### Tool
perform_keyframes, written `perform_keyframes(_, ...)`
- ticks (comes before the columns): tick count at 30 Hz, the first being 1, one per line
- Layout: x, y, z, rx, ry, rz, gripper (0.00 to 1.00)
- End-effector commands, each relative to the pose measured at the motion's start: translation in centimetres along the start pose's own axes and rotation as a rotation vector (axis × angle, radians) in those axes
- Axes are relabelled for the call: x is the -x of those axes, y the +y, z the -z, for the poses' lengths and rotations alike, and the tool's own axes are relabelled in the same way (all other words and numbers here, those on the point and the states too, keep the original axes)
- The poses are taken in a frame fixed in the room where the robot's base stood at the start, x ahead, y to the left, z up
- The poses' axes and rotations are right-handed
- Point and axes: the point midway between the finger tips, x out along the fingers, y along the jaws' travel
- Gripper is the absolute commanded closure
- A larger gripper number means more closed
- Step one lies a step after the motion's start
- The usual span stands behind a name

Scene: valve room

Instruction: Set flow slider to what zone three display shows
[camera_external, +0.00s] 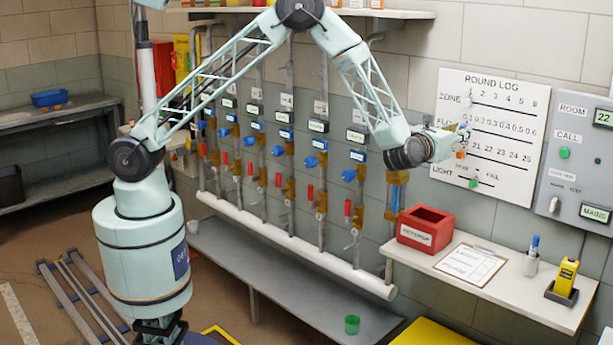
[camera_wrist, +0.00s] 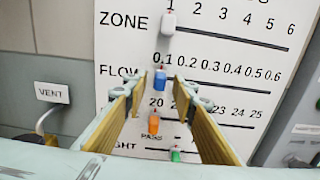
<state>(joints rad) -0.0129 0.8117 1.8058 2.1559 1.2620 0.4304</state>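The white round log board (camera_external: 490,130) is on the wall at right and fills much of the wrist view (camera_wrist: 225,55). Its blue flow slider (camera_wrist: 160,84) is at the left end of the flow scale, by 0.1. My gripper (camera_external: 464,136) is at the board's left side. In the wrist view my gripper (camera_wrist: 160,80) has its fingers apart, one on each side of the blue slider; I cannot tell whether they touch it. Small zone displays (camera_external: 286,117) hang in a row on the wall pipes; their figures are too small to read, zone three's included.
A white zone slider (camera_wrist: 168,23) sits above at 1. An orange slider (camera_wrist: 154,122) near 20 and a green slider (camera_wrist: 175,155) sit close below. A shelf (camera_external: 520,290) under the board holds a red box (camera_external: 425,228), clipboard (camera_external: 470,264) and yellow device (camera_external: 565,278).

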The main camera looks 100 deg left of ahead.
Motion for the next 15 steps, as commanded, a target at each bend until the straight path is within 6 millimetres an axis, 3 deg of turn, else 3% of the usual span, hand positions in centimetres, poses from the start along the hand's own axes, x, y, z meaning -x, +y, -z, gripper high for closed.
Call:
perform_keyframes(6,-1.9,0.0,0.0,0.000,0.000,-0.001,0.75)
perform_keyframes(15,-2.6,0.0,-0.1,0.000,0.000,0.000,0.75)
